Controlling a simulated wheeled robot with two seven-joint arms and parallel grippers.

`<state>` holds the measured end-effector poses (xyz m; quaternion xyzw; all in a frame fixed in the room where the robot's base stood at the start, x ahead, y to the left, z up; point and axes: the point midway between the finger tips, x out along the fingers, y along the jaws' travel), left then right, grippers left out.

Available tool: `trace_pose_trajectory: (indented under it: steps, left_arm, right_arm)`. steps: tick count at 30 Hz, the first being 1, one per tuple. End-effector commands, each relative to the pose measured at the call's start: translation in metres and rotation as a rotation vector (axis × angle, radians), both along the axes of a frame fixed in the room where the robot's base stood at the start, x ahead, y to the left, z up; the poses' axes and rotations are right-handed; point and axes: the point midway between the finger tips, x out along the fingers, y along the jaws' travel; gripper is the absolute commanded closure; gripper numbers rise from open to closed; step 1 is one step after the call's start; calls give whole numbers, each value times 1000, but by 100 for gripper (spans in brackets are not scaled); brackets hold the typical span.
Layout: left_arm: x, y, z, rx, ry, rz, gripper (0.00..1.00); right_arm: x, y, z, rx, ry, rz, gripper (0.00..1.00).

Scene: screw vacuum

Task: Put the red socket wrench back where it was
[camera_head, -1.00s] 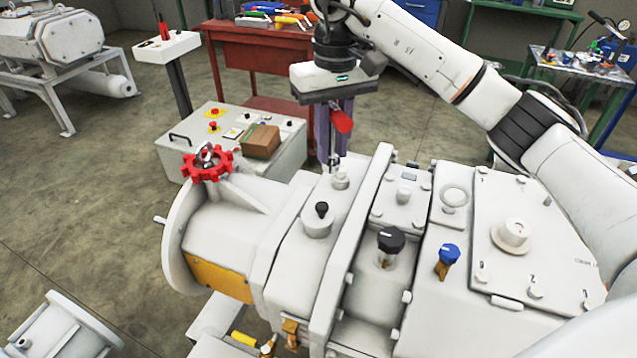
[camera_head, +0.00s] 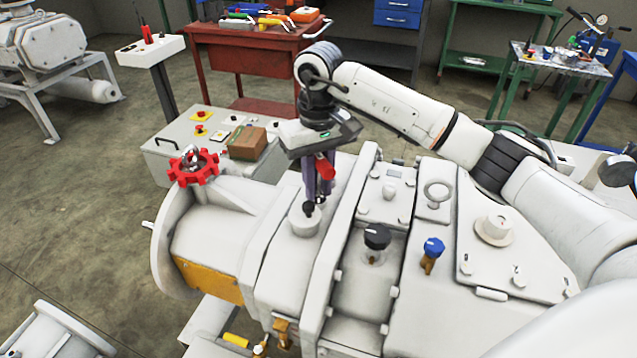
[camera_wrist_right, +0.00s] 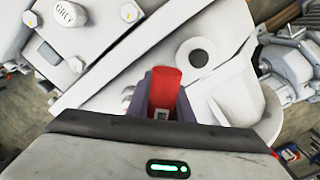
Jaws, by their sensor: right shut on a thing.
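My right gripper (camera_head: 318,180) is shut on the red socket wrench (camera_head: 325,166). The wrench's red end sticks out between the purple-grey fingers, and it also shows in the right wrist view (camera_wrist_right: 166,88). The gripper is over the white pump machine (camera_head: 212,245), with its fingers pointing down. The wrench's lower end is hard to make out. My left gripper is not in view.
A red workbench (camera_head: 262,40) with several tools stands at the back. A white control box (camera_head: 165,160) with a cardboard box (camera_head: 247,143) is behind the machine. A red handwheel (camera_head: 193,167), a black knob (camera_head: 377,236) and a blue knob (camera_head: 433,246) stand up from the machine.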

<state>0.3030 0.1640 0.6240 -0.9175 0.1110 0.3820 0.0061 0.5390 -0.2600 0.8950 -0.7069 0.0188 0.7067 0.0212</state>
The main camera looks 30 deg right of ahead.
Motion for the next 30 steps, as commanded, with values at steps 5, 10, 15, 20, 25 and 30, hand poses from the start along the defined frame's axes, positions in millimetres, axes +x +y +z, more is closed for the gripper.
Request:
trace_pose_trajectory:
  steps: [5,10,15,20,25,30]
  left_arm:
    - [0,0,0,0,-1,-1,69]
    - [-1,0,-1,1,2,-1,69]
    - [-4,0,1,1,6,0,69]
    - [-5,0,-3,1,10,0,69]
    - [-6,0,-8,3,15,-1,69]
    - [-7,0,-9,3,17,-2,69]
  right_arm:
    - [0,0,-2,-1,0,-1,62]
    - [0,0,-2,-1,0,-1,62]
    - [0,0,1,0,1,0,62]
    - [1,-1,19,-1,-4,-1,62]
    - [1,-1,56,-1,-6,-1,62]
    - [1,-1,91,-1,-4,-1,62]
